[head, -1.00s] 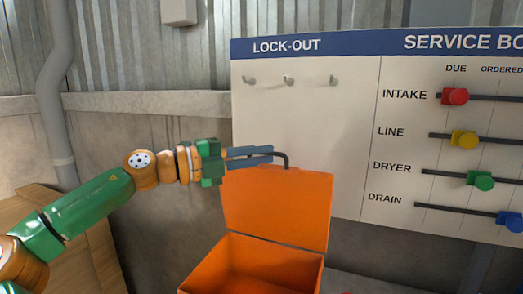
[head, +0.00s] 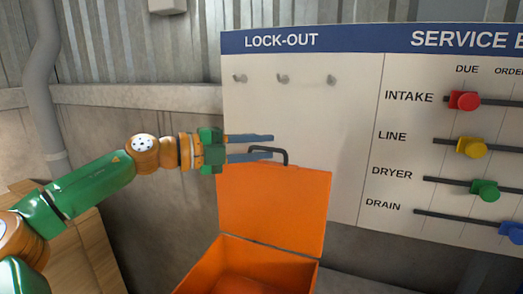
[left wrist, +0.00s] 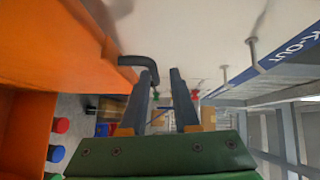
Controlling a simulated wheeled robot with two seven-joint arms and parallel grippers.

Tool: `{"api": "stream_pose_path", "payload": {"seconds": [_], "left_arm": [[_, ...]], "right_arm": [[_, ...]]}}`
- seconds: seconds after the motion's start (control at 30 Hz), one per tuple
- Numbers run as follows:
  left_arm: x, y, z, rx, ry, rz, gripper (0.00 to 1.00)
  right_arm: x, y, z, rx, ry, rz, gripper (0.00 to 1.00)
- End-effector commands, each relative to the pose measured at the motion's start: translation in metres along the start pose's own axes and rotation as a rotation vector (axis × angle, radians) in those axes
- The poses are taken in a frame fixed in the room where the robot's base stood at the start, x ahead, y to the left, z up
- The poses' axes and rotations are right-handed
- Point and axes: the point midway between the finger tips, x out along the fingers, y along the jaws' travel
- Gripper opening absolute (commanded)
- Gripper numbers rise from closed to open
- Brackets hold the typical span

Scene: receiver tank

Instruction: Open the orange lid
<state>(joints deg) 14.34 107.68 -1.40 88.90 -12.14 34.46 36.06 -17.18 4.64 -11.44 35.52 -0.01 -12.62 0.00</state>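The orange lid (head: 272,208) stands upright, swung open at the back of an orange box (head: 250,281) whose inside shows. A dark bent handle (head: 284,157) sits at the lid's top edge. My left gripper (head: 271,146) is at the handle, its two blue-grey fingers apart with nothing gripped. The lower finger overlaps the handle in the head view; I cannot tell whether they touch. In the left wrist view, the handle (left wrist: 140,61) is by the tip of the left-hand finger and the lid (left wrist: 62,42) is at the left. My right gripper is not in view.
A white service board (head: 300,120) with several hooks and coloured sliders stands behind the lid. A grey pipe (head: 45,110) runs down the wall at the left. Wooden boards (head: 75,255) are at the lower left.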

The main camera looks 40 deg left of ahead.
Motion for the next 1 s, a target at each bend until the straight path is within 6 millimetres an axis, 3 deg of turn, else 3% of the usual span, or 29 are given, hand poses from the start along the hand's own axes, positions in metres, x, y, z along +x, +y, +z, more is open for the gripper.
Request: {"api": "stream_pose_path", "payload": {"seconds": [0.07, 0.57, 0.8, 1.0], "left_arm": [[0.000, -0.001, 0.000, 0.001, -0.001, -0.002, 0.42], [-0.004, 0.005, 0.000, 0.002, 0.002, 0.007, 0.42], [-0.049, 0.009, 0.002, 0.005, -0.005, 0.001, 0.42], [-0.071, 0.003, 0.002, 0.001, -0.003, 0.002, 0.42]], "right_arm": [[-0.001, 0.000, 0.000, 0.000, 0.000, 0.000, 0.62], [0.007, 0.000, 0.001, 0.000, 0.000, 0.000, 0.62], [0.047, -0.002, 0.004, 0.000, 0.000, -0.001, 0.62], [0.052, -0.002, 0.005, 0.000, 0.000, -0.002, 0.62]]}}
